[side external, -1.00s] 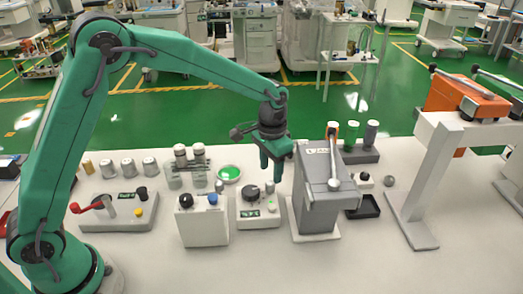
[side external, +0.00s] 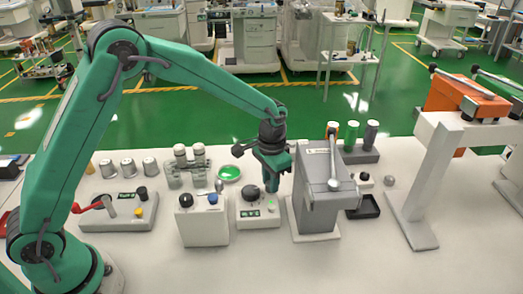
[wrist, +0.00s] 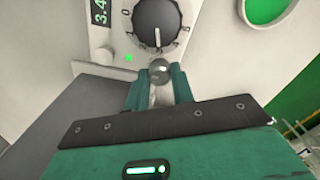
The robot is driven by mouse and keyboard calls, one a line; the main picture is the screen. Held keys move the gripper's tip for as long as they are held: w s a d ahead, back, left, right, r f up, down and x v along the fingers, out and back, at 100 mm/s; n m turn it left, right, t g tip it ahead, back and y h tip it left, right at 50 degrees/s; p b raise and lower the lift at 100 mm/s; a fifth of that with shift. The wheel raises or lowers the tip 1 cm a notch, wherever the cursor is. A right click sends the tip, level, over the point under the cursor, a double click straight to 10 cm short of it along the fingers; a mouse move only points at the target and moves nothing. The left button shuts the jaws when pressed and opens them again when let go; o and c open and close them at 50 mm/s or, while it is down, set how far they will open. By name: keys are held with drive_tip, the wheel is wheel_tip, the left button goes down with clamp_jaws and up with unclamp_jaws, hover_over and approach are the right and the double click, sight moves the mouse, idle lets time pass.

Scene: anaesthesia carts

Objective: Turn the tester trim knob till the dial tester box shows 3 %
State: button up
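The dial tester box (side external: 258,222) is a pale box on the table, left of the grey press-like stand. In the wrist view its black round dial (wrist: 157,22) has a white pointer and a printed scale. A dark display (wrist: 99,10) beside it reads about 3.4, partly cut off. A round silver knob (wrist: 159,70), apparently the trim knob, sits near the box's edge. My gripper (wrist: 160,82) has one fingertip on each side of it, with no clear gap. In the side view my gripper (side external: 271,188) comes down at the box's right side and hides the knob.
A second pale box (side external: 203,228) with a black knob and blue button stands close on the left. The grey lever stand (side external: 318,190) is close on the right. A green round dish (side external: 229,173) lies behind. The front table is clear.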

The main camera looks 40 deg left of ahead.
drive_tip(key=shift+m, duration=0.3)
drive_tip(key=m, duration=0.6)
drive_tip(key=shift+m, duration=0.4)
drive_tip(key=m, duration=0.6)
drive_tip(key=shift+m, duration=0.4)
drive_tip(key=o, duration=1)
